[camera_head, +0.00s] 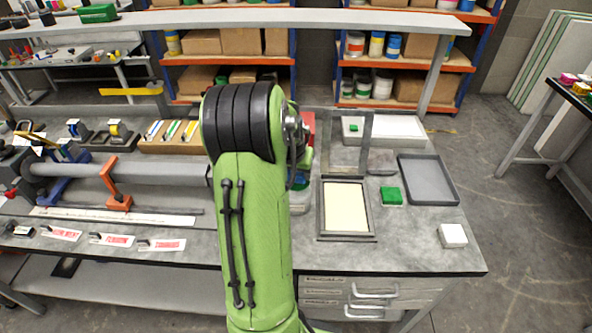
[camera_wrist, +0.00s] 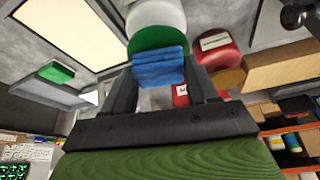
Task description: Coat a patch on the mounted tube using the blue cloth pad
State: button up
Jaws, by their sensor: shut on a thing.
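The blue cloth pad (camera_wrist: 158,70) is between my gripper's fingers (camera_wrist: 162,82) in the wrist view, and my gripper is shut on it. A green round surface (camera_wrist: 150,41) and a white round thing (camera_wrist: 155,14) lie just beyond the pad; I cannot tell whether the pad touches them. The mounted grey tube (camera_head: 150,172) lies level along the left of the bench in the head view, with an orange clamp (camera_head: 113,180) around it. Its right end runs behind my arm. My gripper is hidden by my arm in the head view.
A framed cream panel (camera_head: 346,207), a green block (camera_head: 390,196), a grey tray (camera_head: 428,180) and a white block (camera_head: 453,235) lie on the bench's right part. Red labels (camera_head: 112,240) line the front left. A red container (camera_wrist: 218,48) stands close to my gripper.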

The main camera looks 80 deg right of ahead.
aim_at(296, 173)
jog(key=shift+a+f+b, duration=0.1)
jog(key=shift+f+b, duration=0.85)
dwell(1.6)
notch_tip(296, 173, up, 7)
jog(key=p, duration=0.5)
jog(key=shift+r, duration=0.15)
